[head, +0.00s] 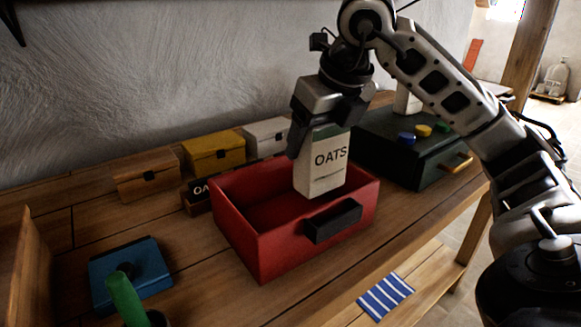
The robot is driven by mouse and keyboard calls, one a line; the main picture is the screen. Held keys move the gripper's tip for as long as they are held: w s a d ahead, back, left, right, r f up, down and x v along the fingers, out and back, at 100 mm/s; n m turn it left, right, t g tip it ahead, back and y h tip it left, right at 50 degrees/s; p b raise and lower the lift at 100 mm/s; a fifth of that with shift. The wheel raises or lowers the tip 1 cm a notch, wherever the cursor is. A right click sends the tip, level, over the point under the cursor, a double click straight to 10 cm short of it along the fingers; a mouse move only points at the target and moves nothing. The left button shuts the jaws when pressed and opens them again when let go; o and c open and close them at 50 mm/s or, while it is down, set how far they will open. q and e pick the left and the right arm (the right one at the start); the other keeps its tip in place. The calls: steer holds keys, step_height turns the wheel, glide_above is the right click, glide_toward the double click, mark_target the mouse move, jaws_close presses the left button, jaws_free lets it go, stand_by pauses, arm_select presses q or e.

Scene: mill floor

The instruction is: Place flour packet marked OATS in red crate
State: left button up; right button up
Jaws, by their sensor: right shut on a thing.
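The flour packet marked OATS (321,178) is a pale upright box with a green band at its top. My right gripper (325,118) is shut on its top and holds it upright. The packet's lower part is over the opening of the red crate (240,233), near its right side. Whether the packet touches the crate floor cannot be told. The crate is open at the top, looks otherwise empty, and has a dark block on its front wall. My left gripper is not in view.
Wooden, yellow (214,152) and white (267,134) boxes stand behind the crate by the wall. A dark green case (400,150) with coloured knobs is at the right. A blue item (130,270) and green cylinder (125,298) are at front left. A striped cloth (385,296) lies lower right.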

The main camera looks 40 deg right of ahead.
mark_target(292, 179)
steer(key=w+f, duration=0.1)
steer(key=f, duration=0.1)
steer(key=w+a+f, duration=0.1)
steer(key=f, duration=0.2)
steer(key=w+a+f, duration=0.1)
steer(key=w+f, duration=0.1)
steer(key=shift+f+b, duration=0.35)
steer(key=shift+f, duration=0.5)
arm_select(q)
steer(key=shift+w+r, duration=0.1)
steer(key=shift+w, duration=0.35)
arm_select(e)
steer(key=shift+f, duration=0.15)
steer(key=o, duration=1.2)
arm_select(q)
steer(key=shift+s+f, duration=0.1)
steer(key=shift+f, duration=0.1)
arm_select(e)
steer(key=shift+o, duration=0.2)
